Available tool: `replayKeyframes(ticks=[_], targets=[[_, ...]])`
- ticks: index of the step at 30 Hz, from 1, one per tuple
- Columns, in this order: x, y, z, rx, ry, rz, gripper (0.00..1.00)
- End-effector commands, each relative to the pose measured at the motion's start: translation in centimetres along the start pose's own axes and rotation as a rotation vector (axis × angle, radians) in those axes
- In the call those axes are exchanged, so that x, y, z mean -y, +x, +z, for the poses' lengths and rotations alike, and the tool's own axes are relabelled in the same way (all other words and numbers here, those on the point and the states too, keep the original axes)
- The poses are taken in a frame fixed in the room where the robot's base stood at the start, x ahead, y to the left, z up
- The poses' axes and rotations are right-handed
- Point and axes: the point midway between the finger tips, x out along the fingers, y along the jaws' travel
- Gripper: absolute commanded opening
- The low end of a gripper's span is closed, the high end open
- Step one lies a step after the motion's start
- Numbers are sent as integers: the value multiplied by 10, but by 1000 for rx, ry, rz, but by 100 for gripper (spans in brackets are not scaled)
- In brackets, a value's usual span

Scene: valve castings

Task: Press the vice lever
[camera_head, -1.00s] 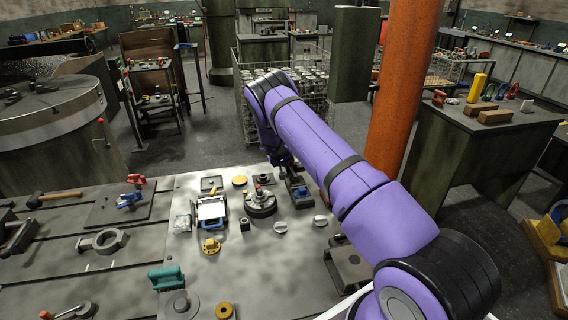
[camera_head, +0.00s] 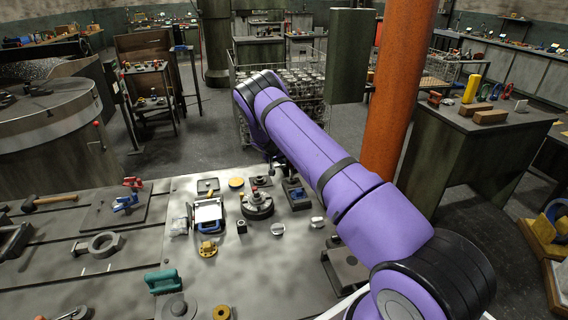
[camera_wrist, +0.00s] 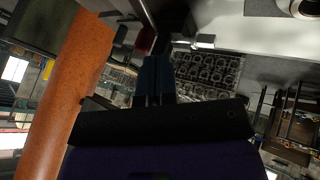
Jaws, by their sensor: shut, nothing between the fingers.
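My gripper (camera_head: 270,168) is mostly hidden behind my purple arm in the head view, low over the back of the grey table (camera_head: 300,262). In the wrist view its dark blue fingers (camera_wrist: 155,66) are together with nothing between them. A small blue-and-dark vice-like device (camera_head: 297,196) stands on the table just right of and below the gripper. A dark red piece (camera_wrist: 146,40) shows close beyond the fingertips in the wrist view; it may be the lever's grip. I cannot tell whether the fingers touch it.
A round dark fixture (camera_head: 257,206) stands left of the vice-like device. A white-and-blue device (camera_head: 208,213), a yellow flanged part (camera_head: 208,249) and small pale discs lie nearby. A wire crate of castings (camera_wrist: 210,70) stands behind the table. An orange column (camera_head: 398,90) rises right of my arm.

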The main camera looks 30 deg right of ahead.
Motion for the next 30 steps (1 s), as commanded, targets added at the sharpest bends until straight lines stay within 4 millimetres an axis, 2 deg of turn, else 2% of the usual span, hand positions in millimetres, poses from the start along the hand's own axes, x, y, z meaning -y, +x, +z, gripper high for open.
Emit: replayKeyframes(ticks=[1, 6, 12, 18, 30], targets=[[1, -12, -1, -2, 0, -1, 0], [1, -44, 0, -1, 1, -2, 0], [0, -69, 0, 0, 1, 0, 0], [0, -76, 0, 1, 1, 0, 0], [2, -78, 2, -15, -24, -9, 0]])
